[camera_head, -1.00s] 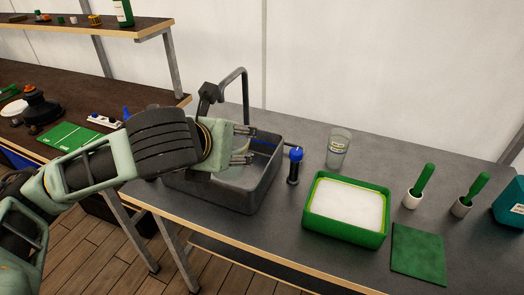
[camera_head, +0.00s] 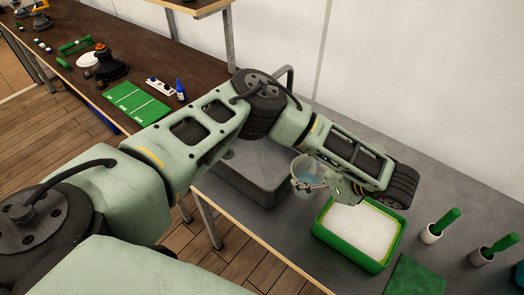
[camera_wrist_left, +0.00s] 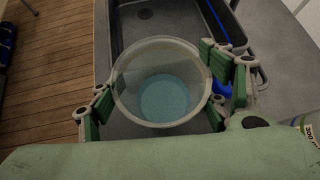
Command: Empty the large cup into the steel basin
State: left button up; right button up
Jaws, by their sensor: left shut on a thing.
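My left gripper (camera_head: 318,184) is shut on the large cup (camera_head: 306,167), a clear, wide-mouthed vessel. In the left wrist view the gripper's green-padded fingers (camera_wrist_left: 160,98) press on both sides of the cup (camera_wrist_left: 126,92), and pale blue liquid (camera_wrist_left: 165,98) shows at its bottom. The cup looks about upright; a slight tilt is hard to tell. The steel basin (camera_head: 233,180) is just left of the cup in the head view, partly behind my arm. It also shows beyond the cup in the left wrist view (camera_wrist_left: 122,32). My right gripper is out of view.
A green tub (camera_head: 330,245) of white material stands close to the right of the cup. A labelled glass (camera_wrist_left: 308,128) shows at the wrist view's right edge. Something blue (camera_wrist_left: 222,89) is beside the cup.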

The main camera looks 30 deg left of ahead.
aim_at(296, 160)
pick_arm(q)
jog(key=shift+w+a+r+n+g+p, duration=0.2)
jog(key=shift+a+r+n+g+p, duration=0.05)
jog(key=shift+a+r+n+g, duration=0.3)
jog(key=shift+w+a+r+n+g+p, duration=0.15)
jog(key=shift+a+r+n+g+p, duration=0.15)
jog(key=shift+r+n+g, duration=0.25)
jog(key=shift+a+r, duration=0.2)
jog(key=shift+r, duration=0.05)
jog(key=shift+a+n, duration=0.15)
jog(key=shift+n, duration=0.15)
jog(key=shift+a+f+g+h, duration=0.3)
jog(key=shift+a+h, duration=0.15)
jog(key=shift+h, duration=0.15)
jog(key=shift+a+h, duration=0.3)
jog(key=a+h, duration=0.6)
jog(key=h, duration=0.3)
jog(key=shift+a+f, duration=0.2)
jog(key=shift+a, duration=0.2)
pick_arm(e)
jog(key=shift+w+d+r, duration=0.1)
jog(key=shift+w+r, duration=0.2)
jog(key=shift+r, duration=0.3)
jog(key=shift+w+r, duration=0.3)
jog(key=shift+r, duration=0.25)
